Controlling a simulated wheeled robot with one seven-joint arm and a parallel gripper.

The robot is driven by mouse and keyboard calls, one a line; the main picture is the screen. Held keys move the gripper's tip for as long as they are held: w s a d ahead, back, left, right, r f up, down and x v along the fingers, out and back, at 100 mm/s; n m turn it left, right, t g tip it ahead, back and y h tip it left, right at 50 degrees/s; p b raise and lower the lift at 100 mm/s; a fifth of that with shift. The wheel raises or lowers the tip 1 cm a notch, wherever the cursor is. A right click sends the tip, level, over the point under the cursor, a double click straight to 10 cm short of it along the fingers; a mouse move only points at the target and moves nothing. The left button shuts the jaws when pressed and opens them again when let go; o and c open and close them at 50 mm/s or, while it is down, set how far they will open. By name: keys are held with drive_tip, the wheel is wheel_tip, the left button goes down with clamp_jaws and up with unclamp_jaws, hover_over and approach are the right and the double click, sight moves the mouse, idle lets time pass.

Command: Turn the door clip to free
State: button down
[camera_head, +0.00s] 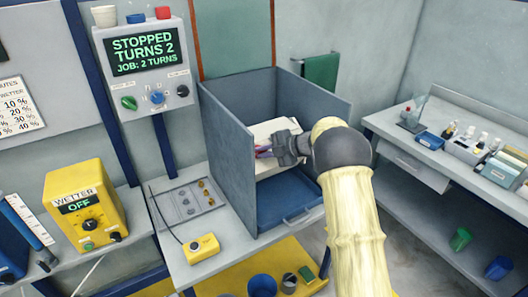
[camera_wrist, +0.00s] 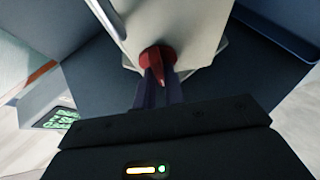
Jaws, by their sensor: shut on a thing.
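The door clip (camera_wrist: 157,58) is a small red round piece with a tapered lever, on the face of a cream-white box (camera_wrist: 190,25). In the wrist view its lever points down the picture, between the two dark fingers of my gripper (camera_wrist: 160,85). My gripper is shut on it. In the head view my gripper (camera_head: 268,152) reaches in from the right to the white box (camera_head: 270,129) inside a blue-grey open bay. The clip is mostly hidden there by my gripper. No label for the clip's positions is readable.
The bay's side walls (camera_head: 228,150) stand close on both sides of my gripper. A blue tray (camera_head: 285,203) lies below the box. A display panel (camera_head: 144,60) reads "STOPPED TURNS 2, JOB: 2 TURNS". A yellow wetter unit (camera_head: 85,207) reads OFF. A side bench (camera_head: 400,128) holds bottles.

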drive_tip(key=c, duration=1.5)
unclamp_jaws()
drive_tip(key=b+v, duration=0.2)
drive_tip(key=v, duration=1.5)
drive_tip(key=shift+s+d+r, duration=0.1)
drive_tip(key=shift+r, duration=0.05)
